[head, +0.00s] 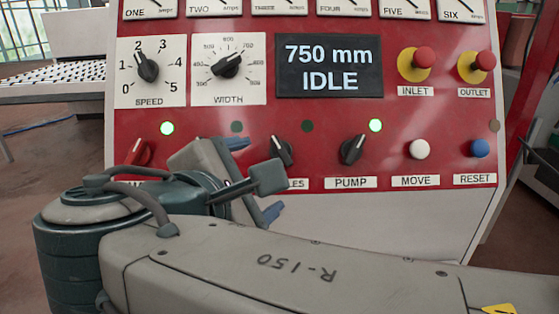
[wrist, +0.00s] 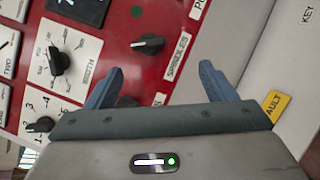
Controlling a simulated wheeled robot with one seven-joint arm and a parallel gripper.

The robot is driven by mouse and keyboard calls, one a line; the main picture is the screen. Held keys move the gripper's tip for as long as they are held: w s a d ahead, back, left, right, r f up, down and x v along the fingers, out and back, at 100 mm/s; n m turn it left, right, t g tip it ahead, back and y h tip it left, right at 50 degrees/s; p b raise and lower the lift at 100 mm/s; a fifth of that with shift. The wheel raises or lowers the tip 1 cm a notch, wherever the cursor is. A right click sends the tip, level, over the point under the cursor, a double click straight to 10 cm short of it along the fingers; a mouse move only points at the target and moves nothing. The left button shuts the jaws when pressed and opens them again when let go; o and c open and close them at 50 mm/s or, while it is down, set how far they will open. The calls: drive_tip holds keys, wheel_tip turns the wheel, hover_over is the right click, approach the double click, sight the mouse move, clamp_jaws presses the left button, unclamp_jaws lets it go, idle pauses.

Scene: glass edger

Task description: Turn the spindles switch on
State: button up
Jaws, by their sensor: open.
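The spindles switch (head: 281,150) is a black rotary knob on the red panel, tilted to the upper left in the head view. Its label is partly hidden by my gripper there. The wrist view shows the knob (wrist: 148,44) and the full SPINDLES label (wrist: 177,56). The lamp (head: 307,126) at its upper right is dark. My gripper (head: 254,178) is open and empty in front of the panel, its blue fingers spread. In the wrist view the knob lies beyond the fingertips (wrist: 160,78), apart from them.
The pump switch (head: 352,148) is right of the spindles switch, tilted upper right, its lamp (head: 375,125) green. Another black switch (wrist: 126,101) shows beside the left finger. The display (head: 329,67) reads 750 mm IDLE.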

sight(282, 150)
drive_tip(key=shift+n+t, duration=0.3)
drive_tip(key=shift+t, duration=0.1)
drive_tip(key=x, duration=0.4)
drive_tip(key=p+x, duration=0.1)
drive_tip(key=x, duration=0.3)
drive_tip(key=r+x, duration=0.1)
drive_tip(key=x, duration=0.3)
drive_tip(key=shift+w+a+p, duration=0.25)
drive_tip(key=shift+w+p, duration=0.05)
drive_tip(key=shift+w, duration=0.25)
drive_tip(key=c, duration=1)
